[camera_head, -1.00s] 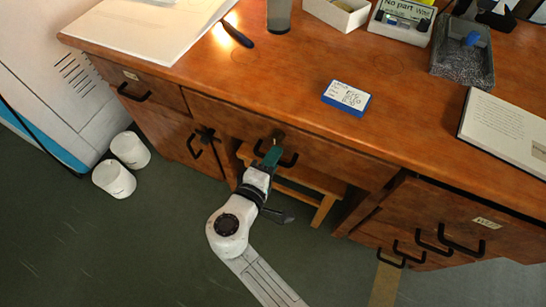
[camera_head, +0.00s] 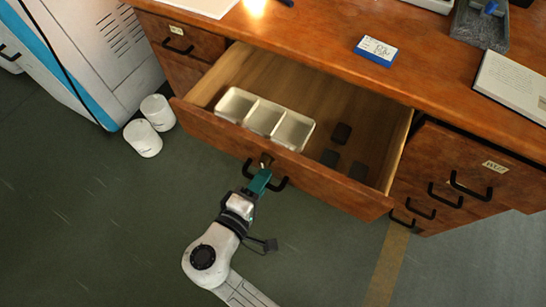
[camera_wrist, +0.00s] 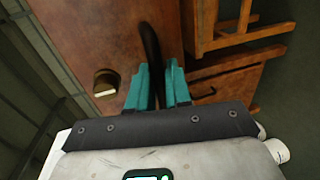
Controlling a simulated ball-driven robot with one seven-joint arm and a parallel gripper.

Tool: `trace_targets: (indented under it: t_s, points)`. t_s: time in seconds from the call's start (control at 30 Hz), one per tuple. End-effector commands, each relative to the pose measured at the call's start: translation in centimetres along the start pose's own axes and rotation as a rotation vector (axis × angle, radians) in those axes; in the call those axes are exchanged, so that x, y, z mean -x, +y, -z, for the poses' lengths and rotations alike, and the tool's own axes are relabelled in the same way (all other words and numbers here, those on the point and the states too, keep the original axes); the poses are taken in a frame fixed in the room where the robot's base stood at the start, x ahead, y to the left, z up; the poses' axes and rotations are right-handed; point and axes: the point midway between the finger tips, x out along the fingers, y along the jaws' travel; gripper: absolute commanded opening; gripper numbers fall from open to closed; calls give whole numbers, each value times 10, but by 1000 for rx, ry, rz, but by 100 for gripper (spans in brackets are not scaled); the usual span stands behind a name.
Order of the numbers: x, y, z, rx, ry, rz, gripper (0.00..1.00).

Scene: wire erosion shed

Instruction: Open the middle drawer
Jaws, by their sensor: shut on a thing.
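The middle drawer (camera_head: 325,188) of the wooden desk is pulled well out, its inside showing. It holds a pale tray with three compartments (camera_head: 265,118) at the left and several small dark blocks (camera_head: 330,158) at the right. The drawer's black handle (camera_head: 282,184) is on the front panel. My gripper (camera_head: 261,179), with teal fingers, is shut on this handle. In the wrist view the dark handle bar (camera_wrist: 150,42) runs between the fingers (camera_wrist: 158,86), and a brass lock (camera_wrist: 104,82) sits to the left. The fingertips' contact is partly hidden.
The desk top (camera_head: 310,35) carries a blue-edged card (camera_head: 376,50), a mesh tray (camera_head: 480,28) and a book (camera_head: 512,85). Closed drawers flank both sides. Two white cylinders (camera_head: 150,125) stand on the floor at left. Floor in front is free.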

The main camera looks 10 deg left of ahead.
Motion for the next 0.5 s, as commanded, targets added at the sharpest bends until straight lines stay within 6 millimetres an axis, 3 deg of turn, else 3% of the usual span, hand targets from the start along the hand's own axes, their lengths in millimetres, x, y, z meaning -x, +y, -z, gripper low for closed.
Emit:
trace_targets:
  t_s: [0.2, 0.5]
  points:
    - [32, -8, 0, 3, 4, 2, 0]
    - [47, -11, 0, 2, 1, 2, 0]
